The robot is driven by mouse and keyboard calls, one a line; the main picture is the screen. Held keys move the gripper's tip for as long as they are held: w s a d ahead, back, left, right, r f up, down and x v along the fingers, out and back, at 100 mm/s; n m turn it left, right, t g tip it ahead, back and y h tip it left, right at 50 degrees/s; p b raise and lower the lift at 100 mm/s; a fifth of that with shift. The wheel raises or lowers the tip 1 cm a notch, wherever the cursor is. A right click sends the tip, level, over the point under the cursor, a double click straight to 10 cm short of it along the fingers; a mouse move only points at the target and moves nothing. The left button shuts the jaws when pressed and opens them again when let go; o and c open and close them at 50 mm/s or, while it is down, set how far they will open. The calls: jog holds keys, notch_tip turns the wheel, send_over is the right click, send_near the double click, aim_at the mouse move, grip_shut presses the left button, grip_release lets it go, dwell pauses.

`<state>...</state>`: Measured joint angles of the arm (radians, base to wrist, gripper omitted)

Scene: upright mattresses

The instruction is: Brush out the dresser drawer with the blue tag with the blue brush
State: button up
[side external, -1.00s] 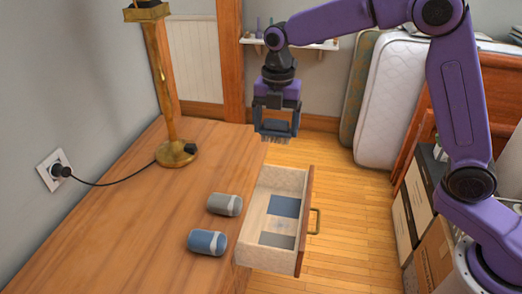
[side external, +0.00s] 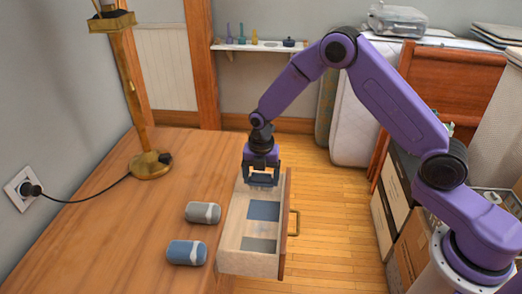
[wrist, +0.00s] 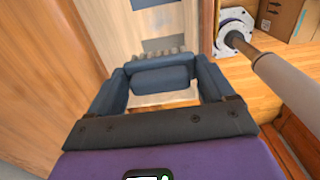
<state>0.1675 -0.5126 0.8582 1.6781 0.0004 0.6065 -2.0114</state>
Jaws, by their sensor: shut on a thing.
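The dresser drawer (side external: 234,262) is pulled open at the dresser's right side, with a brass handle on its front. A blue rectangle (side external: 263,210) and a greyer one (side external: 259,244) lie flat on its floor; I cannot tell whether either is the tag. My gripper (side external: 261,182) points down at the drawer's far end and is shut on the blue brush. In the wrist view the dark blue brush (wrist: 160,77) sits between the fingers, grey bristles showing along its upper edge. In the side view the bristles are hard to see, so contact with the drawer floor is unclear.
A grey roll (side external: 203,212) and a blue roll (side external: 187,252) lie on the dresser top (side external: 130,225), left of the drawer. A brass lamp (side external: 151,164) stands behind them. Boxes (side external: 395,200) stand to the right. Wooden floor is clear beyond the drawer front.

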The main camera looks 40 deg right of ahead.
aim_at(261, 180)
jog(key=shift+f, duration=1.95)
jog(key=shift+f, duration=8.25)
jog(key=shift+f, duration=0.2)
jog(key=shift+a, duration=0.1)
jog(key=shift+s+a, duration=1.3)
jog(key=shift+s, duration=0.05)
jog(key=shift+w+d, duration=2.75)
jog(key=shift+s+a, duration=1.95)
